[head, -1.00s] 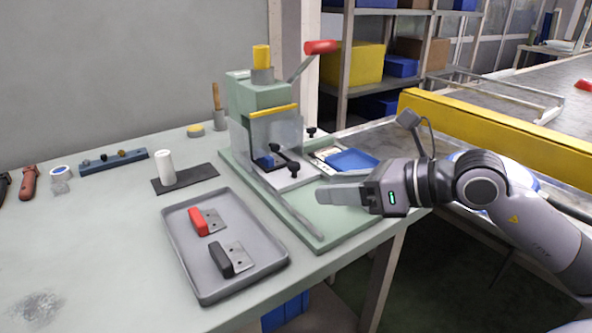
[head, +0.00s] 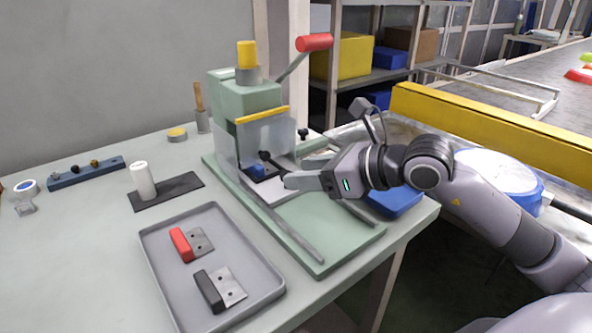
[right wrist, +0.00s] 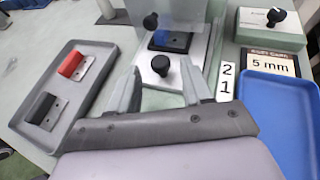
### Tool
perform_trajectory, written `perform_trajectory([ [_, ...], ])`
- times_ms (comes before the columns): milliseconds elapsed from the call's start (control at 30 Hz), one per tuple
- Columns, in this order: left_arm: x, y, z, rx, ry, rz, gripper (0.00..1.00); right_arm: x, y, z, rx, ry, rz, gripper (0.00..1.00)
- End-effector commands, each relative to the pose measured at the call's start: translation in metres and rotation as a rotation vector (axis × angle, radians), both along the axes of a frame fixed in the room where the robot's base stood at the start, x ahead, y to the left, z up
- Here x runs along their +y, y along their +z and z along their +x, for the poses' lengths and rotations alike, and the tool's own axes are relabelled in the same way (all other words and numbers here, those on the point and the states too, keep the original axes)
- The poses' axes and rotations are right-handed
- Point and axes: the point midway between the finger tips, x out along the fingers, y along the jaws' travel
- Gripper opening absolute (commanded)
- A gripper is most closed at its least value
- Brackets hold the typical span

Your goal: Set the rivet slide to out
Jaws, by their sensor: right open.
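The press (head: 245,105) is green, with a clear guard, a yellow strip and a red-handled lever. A pale slide plate (head: 285,190) lies at its foot and also shows in the right wrist view (right wrist: 150,98). A black knob (right wrist: 161,65) stands on the plate. My right gripper (head: 287,181) is open at the plate. In the right wrist view its fingertips (right wrist: 160,70) are on either side of the knob, with gaps visible; contact cannot be told. My left gripper is not in view.
A second black knob (right wrist: 150,21) and a blue piece (right wrist: 170,40) sit behind. A green block (right wrist: 270,28) with a knob, a "5 mm" label (right wrist: 270,60) and a blue tray (right wrist: 280,110) are right. A grey tray (head: 160,275) holds red- and black-handled plates.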

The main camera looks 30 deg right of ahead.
Motion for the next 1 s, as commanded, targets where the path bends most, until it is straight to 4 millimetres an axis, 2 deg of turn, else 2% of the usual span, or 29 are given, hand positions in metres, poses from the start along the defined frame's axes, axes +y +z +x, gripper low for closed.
perform_trajectory([
  [233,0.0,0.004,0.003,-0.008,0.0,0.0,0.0,0.01,-0.008,0.017,-0.001,0.0,0.001,0.49],
  [600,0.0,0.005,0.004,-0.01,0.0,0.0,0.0,0.012,-0.01,0.02,0.0,0.0,-0.001,0.49],
  [667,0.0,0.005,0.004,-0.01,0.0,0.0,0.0,0.012,-0.01,0.02,0.0,0.0,-0.001,0.3],
  [700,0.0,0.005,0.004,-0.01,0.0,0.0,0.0,0.012,-0.01,0.02,0.0,0.0,-0.001,0.17],
  [767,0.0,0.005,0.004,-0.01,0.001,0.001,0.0,0.012,-0.01,0.02,0.0,0.0,-0.001,0.0],
  [1000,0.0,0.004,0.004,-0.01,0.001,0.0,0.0,0.012,-0.01,0.02,0.0,0.0,-0.001,0.0],
])
